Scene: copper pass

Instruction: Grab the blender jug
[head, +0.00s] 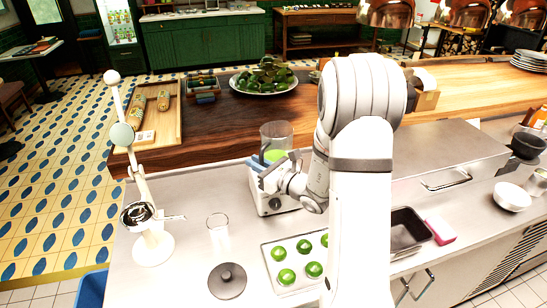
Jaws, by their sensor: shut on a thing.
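The blender jug (276,136) is a clear vessel with green contents low inside. It stands upright at the white blender base (262,203), which has a dark knob on its front. My gripper (262,168) is at the lower part of the jug, on its near left side, and is shut on it. My arm comes in from the right and hides part of the counter behind it. Whether the jug is seated on the base or slightly raised cannot be told.
A white lever press (151,245) stands at left. A clear glass vessel (218,236), a dark round lid (227,280) and a tray (268,254) of green rounds are in front. A black pan (404,226) and pink sponge (440,230) lie right. A wooden ledge (225,115) runs behind.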

